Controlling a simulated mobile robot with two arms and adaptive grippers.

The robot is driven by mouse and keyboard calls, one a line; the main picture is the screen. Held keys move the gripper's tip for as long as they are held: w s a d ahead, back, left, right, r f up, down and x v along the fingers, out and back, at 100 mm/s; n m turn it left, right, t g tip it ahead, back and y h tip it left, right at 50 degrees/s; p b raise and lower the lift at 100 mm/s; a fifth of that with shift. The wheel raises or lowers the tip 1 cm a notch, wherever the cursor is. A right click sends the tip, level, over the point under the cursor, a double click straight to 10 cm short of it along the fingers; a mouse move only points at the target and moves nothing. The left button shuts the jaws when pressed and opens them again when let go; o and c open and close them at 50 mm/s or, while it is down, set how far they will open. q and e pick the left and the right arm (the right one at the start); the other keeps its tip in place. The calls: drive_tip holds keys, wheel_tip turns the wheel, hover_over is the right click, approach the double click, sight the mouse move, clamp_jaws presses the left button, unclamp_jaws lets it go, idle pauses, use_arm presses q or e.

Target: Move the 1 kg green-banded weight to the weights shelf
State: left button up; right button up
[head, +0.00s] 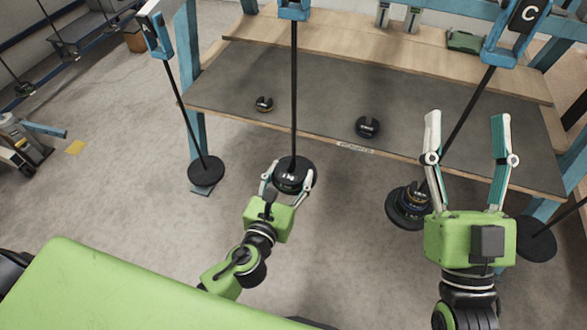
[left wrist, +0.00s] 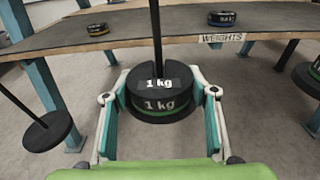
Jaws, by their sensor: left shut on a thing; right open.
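The green-banded 1 kg weight (left wrist: 160,104) sits around the black rod of the middle hanger; it also shows in the head view (head: 289,184). My left gripper (head: 288,176) is shut on it, with one finger on each side in the left wrist view (left wrist: 160,95). My right gripper (head: 467,130) is open and empty at the right, in front of the shelf.
An orange-banded weight (head: 264,104) and another dark weight (head: 367,126) stand on the shelf, with bare room around them. A left hanger plate (head: 206,170) hangs empty. A right hanger, marked C (head: 530,12), carries stacked weights (head: 408,203) beside my right gripper. Blue posts flank the shelf.

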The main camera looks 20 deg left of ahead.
sight(285, 187)
use_arm(q)
drive_tip(key=shift+s+r, duration=0.15)
drive_tip(key=shift+s, duration=1.1)
drive_tip(key=shift+s+a, duration=0.1)
drive_tip(key=shift+s, duration=1.05)
use_arm(e)
drive_tip(key=shift+s+d+r+t+y, duration=0.1)
drive_tip(key=shift+s+r+t+y, duration=0.4)
drive_tip(key=shift+s+r, duration=0.45)
drive_tip(key=shift+w, duration=0.1)
drive_tip(key=shift+h, duration=0.3)
